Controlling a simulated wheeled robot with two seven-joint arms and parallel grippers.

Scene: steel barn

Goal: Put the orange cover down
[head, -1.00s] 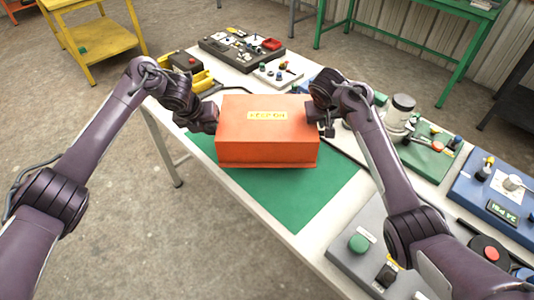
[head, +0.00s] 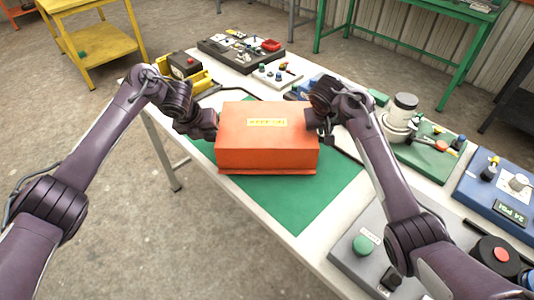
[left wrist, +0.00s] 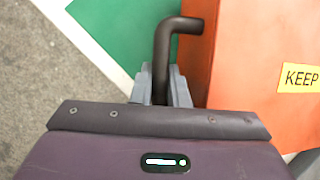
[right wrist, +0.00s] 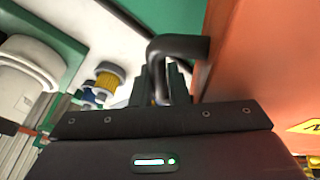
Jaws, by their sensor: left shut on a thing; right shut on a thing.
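The orange cover (head: 268,150) is a box with a yellow label, held level between my two grippers above or on the green mat (head: 320,200); I cannot tell whether its lower edge touches. My left gripper (head: 213,127) is shut on the dark bent handle on the cover's left side; the handle (left wrist: 165,55) shows in the left wrist view. My right gripper (head: 325,128) is shut on the matching handle on the right side; that handle (right wrist: 170,48) shows in the right wrist view. Whatever is under the cover is hidden.
The white table (head: 160,112) carries a dark tray of parts (head: 240,52) at the back, a green board with a white device (head: 425,145) at right, and grey and blue panels (head: 497,195) at front right. Bare green mat lies in front of the cover.

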